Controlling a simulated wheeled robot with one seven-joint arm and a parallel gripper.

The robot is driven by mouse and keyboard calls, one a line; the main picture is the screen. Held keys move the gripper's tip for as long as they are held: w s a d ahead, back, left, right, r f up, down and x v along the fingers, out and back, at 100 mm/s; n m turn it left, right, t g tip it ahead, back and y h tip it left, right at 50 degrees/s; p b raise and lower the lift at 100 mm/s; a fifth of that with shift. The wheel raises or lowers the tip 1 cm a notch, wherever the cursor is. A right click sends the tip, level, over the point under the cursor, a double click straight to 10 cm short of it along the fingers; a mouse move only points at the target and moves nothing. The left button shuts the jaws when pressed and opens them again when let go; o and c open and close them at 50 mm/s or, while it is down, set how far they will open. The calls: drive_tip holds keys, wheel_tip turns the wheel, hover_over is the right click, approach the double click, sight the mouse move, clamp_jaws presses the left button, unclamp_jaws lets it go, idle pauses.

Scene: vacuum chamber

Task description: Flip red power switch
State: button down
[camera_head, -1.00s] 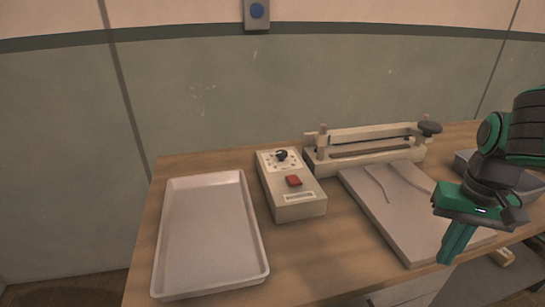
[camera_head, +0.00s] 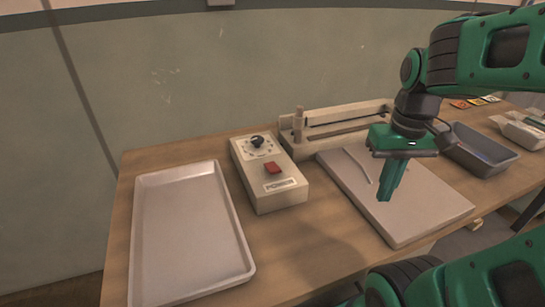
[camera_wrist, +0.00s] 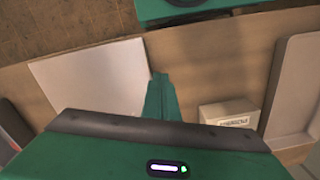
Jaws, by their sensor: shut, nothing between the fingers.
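The red power switch (camera_head: 272,168) sits on top of a beige control box (camera_head: 280,195), below a black knob (camera_head: 257,141) and above a label reading POWER. My gripper (camera_head: 385,198) is shut and empty, pointing down over the grey board to the right of the box, apart from the switch. In the wrist view the shut fingers (camera_wrist: 161,80) show in the middle, and the labelled end of the control box (camera_wrist: 229,112) is to their right. The switch itself does not show clearly in the wrist view.
A pale empty tray (camera_head: 245,262) lies left of the box. A bar-type device (camera_head: 335,123) stands behind. A grey board (camera_head: 430,225) lies on the wooden table (camera_head: 310,240) under my gripper. A grey bin (camera_head: 490,165) and a white package (camera_head: 520,130) are at the right.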

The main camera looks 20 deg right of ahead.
drive_tip(key=w+a+r+n, duration=0.35)
drive_tip(key=w+n, duration=0.25)
drive_tip(key=w, duration=0.3)
wheel_tip(320, 180, up, 7)
drive_tip(key=n+g, duration=0.2)
drive_tip(key=n, duration=1.4)
hover_over(273, 169)
drive_tip(key=w, duration=0.4)
drive_tip(key=shift+s+d, duration=0.1)
drive_tip(key=shift+s, duration=0.15)
drive_tip(key=s+f, duration=0.1)
drive_tip(key=f, duration=0.8)
drive_tip(key=s+f, duration=0.1)
drive_tip(key=f, duration=0.3)
drive_tip(key=shift+s+f, duration=0.35)
